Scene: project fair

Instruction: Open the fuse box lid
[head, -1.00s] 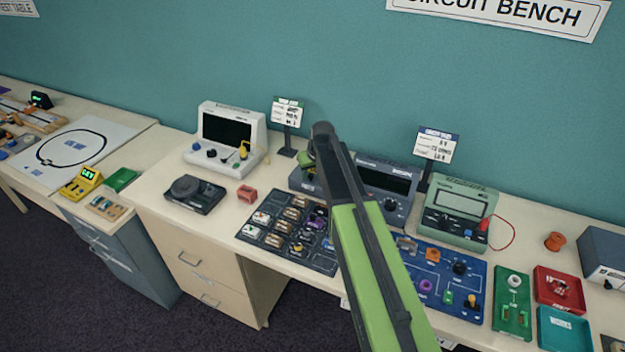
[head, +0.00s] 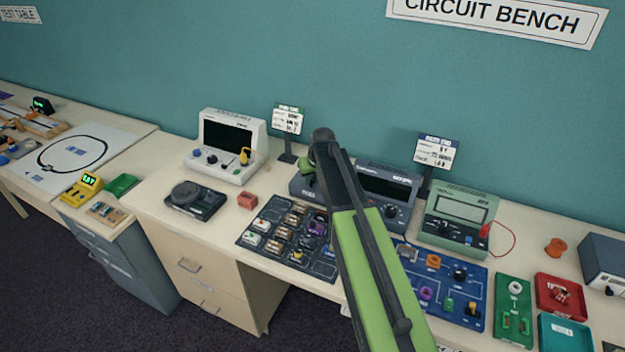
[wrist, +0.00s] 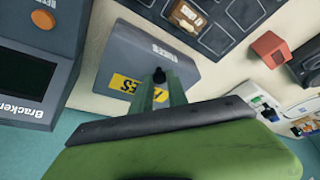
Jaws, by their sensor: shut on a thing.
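The fuse box is a grey box marked FUSES (wrist: 175,45), with a yellow label in the wrist view. In the head view the fuse box (head: 311,192) stands at the back of the bench, partly hidden behind my arm. A small dark knob (wrist: 159,74) stands on its lid. My gripper (wrist: 157,86) has its green fingers shut on this knob. In the head view my gripper (head: 306,172) shows only in part beside the dark arm link. I see no clear gap under the lid.
A dark grey meter (head: 388,190) stands just right of the box. A dark board of small parts (head: 262,238) lies in front. A sign stand (head: 287,130) rises behind. A red block (head: 247,200) sits to the left, with some bare bench around it.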

